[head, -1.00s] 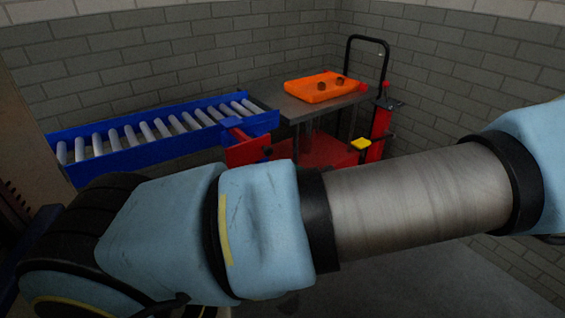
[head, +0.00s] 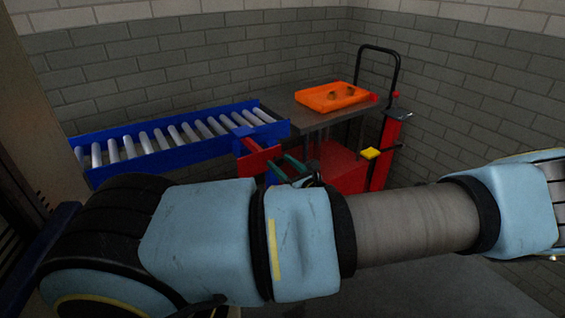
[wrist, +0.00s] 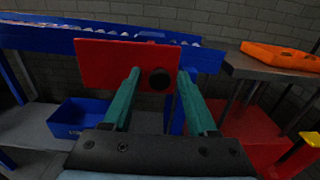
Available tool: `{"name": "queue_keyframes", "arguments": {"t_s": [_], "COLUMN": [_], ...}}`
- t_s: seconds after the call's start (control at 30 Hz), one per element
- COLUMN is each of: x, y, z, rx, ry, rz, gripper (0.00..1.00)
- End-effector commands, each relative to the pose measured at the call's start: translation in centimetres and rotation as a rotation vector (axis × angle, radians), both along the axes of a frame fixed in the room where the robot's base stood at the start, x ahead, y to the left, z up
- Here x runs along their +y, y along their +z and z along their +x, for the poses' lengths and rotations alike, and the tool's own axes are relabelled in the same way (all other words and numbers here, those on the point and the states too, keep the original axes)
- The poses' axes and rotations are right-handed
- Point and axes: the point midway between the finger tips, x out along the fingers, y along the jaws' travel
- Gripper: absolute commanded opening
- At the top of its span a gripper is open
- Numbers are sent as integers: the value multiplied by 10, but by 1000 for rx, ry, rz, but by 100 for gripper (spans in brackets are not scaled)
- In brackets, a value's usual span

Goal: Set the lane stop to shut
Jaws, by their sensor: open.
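The lane stop looks to be the red plate (head: 258,161) at the right end of the blue roller conveyor (head: 160,159). In the wrist view the red plate (wrist: 108,63) stands upright across the conveyor's end, with a round black knob (wrist: 160,79) near its right side. My gripper (wrist: 159,74) is open. Its two green fingers point at the plate, one on each side of the knob, with space between; whether the tips touch the plate I cannot tell. In the head view my gripper (head: 281,165) shows at the plate's right, partly hidden by my arm.
A grey table (head: 310,118) right of the conveyor bears an orange tray (head: 333,97) with small dark items. A blue bin (wrist: 85,117) sits low at left in the wrist view.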

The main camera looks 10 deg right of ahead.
Motion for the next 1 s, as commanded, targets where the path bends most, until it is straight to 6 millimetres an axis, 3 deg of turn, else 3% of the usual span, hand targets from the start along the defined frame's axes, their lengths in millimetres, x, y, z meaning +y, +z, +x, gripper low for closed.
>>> {"name": "queue_keyframes", "arguments": {"t_s": [0.23, 0.73, 1.0], "x": [0, 0, 0], "y": [0, 0, 0], "z": [1, 0, 0], "rx": [0, 0, 0], "ry": [0, 0, 0], "rz": [-1, -1, -1], "gripper": [59, 2, 0]}}
